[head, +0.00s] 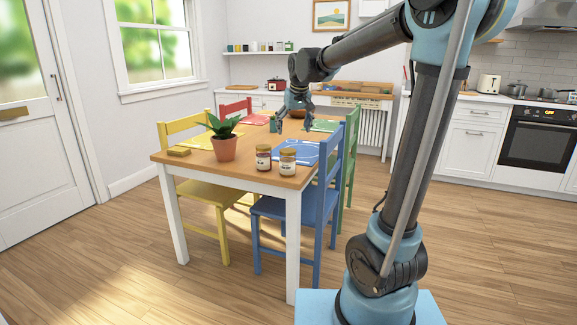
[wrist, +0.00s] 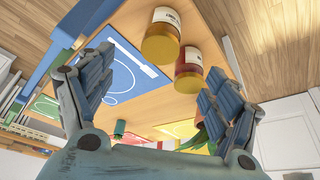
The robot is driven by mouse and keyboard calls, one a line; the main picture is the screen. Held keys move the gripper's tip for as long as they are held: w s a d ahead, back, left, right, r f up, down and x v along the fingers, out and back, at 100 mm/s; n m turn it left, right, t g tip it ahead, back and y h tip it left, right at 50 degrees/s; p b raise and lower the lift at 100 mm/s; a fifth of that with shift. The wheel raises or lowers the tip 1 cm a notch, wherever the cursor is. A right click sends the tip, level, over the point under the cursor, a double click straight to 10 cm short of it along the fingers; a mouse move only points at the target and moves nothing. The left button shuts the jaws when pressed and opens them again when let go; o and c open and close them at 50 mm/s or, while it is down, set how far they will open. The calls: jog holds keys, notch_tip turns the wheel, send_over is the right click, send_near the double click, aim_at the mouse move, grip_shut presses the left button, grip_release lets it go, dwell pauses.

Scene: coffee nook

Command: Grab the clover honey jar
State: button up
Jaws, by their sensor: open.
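Two glass jars with gold lids stand side by side at the near end of the table. The left jar (head: 263,157) is dark red, and it also shows in the wrist view (wrist: 187,72). The right jar (head: 287,161) is pale amber with a light label, and it also shows in the wrist view (wrist: 161,38). The label writing is too small to read, so I cannot confirm which is clover honey. My gripper (head: 293,121) is open and empty, pointing down over the table beyond the jars. In the wrist view the jars lie past its fingers (wrist: 155,75), apart from them.
A blue chair (head: 329,190) stands close by the jars. Bare tabletop lies between plant and jars.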

aim_at(288, 159)
jog(key=x, duration=1.7)
jog(key=shift+a+f, duration=0.15)
jog(key=shift+c, duration=0.4)
jog(key=c, duration=1.4)
